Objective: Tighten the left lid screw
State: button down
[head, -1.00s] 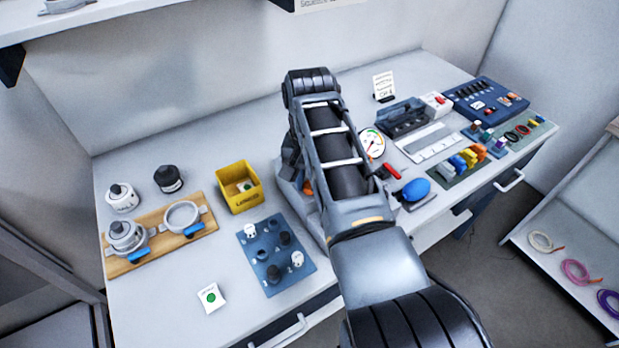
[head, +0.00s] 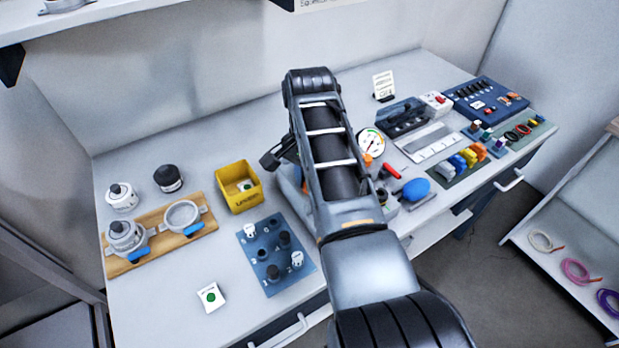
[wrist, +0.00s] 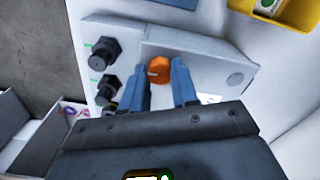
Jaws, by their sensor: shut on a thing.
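In the wrist view, the two blue fingers of my gripper (wrist: 160,80) stand on either side of an orange screw knob (wrist: 157,68) with a pale mark on top. They are shut on it. The knob sits at one end of a grey lid plate (wrist: 200,62) on a pale housing. In the head view my arm covers my fingertips and most of the housing. An orange knob (head: 367,159) shows just right of the arm, below a dial gauge (head: 371,143).
Two black knobs (wrist: 104,55) (wrist: 107,88) stand close beside my fingers in the wrist view. A yellow bin (head: 239,187) and a blue tray with pegs (head: 252,240) lie left of the arm.

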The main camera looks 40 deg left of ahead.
jog(key=c, duration=0.8)
grip_release()
jog(key=shift+c, duration=0.2)
jog(key=shift+r+b, duration=0.55)
jog(key=shift+r, duration=3.4)
